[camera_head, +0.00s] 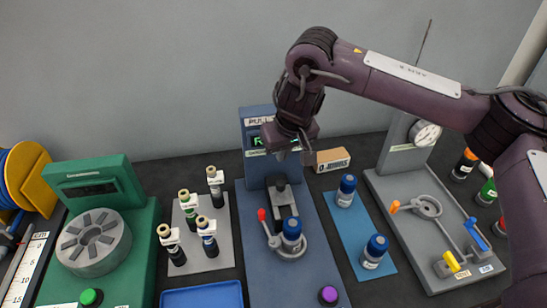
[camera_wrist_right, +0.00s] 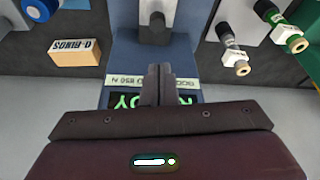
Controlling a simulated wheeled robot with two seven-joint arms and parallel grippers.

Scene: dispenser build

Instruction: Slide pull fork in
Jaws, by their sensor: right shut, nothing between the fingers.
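The blue pull station (camera_head: 255,275) stands in the middle of the table with a green-lit display on its upright panel. A dark grey sliding block (camera_head: 283,193), which seems to carry the pull fork, sits on its deck below the panel; it also shows at the top of the right wrist view (camera_wrist_right: 155,22). A blue-capped vial (camera_head: 291,230) stands in the clamp in front of the block, beside a red-tipped lever (camera_head: 262,215). The fork's prongs cannot be made out. My right gripper (camera_head: 306,155) is shut and empty, above and behind the block, near the panel. My left gripper is out of view.
A small tan box (camera_head: 332,160) lies right of the panel. Two blue-capped vials stand on a blue mat (camera_head: 363,225). Several vials stand on a grey mat (camera_head: 220,240) to the left. A grey gauge station (camera_head: 415,272) is at the right, a green station (camera_head: 130,250) at the left.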

